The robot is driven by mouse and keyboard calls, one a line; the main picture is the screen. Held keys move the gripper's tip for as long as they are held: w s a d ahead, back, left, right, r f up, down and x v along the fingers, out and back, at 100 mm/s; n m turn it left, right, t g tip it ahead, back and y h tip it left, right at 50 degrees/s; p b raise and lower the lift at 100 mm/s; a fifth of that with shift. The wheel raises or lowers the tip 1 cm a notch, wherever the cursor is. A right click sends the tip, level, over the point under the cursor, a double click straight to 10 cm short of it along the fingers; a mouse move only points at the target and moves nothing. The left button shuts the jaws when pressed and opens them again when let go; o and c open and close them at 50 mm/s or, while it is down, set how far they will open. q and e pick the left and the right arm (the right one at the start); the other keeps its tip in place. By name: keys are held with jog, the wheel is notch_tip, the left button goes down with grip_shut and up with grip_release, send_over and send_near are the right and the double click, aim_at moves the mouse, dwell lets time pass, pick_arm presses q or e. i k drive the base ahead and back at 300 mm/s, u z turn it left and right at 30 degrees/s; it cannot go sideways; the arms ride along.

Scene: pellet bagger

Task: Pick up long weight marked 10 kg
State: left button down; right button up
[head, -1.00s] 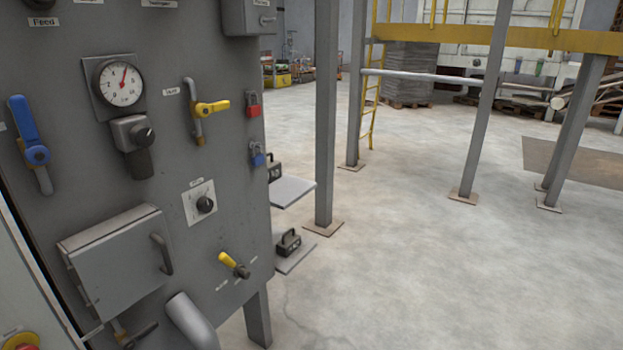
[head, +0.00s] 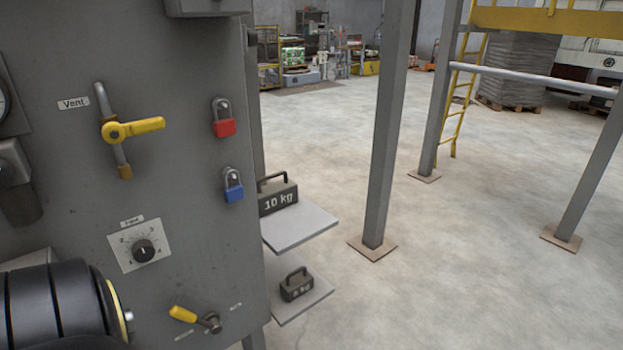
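The long weight marked 10 kg (head: 277,199) is a dark block with a handle on top. It sits on the upper grey shelf (head: 305,230) at the right side of the machine. Its left end is hidden behind the panel edge. A smaller dark weight (head: 297,287) with a handle stands on the lower shelf (head: 305,300); its marking ends in kg but its number is hard to read. A black rounded part of my arm shows at the lower left. Neither gripper's fingers are in view.
The grey machine panel (head: 190,60) fills the left, with a yellow vent lever (head: 137,128), a red padlock (head: 224,120), a blue padlock (head: 233,186) and a lower yellow valve (head: 190,316). A grey post (head: 388,130) stands right of the shelves. Open floor (head: 450,280) lies beyond.

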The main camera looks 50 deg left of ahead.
aim_at(279, 195)
jog(key=u, duration=0.5)
jog(key=i, duration=1.55)
jog(key=u, duration=1.2)
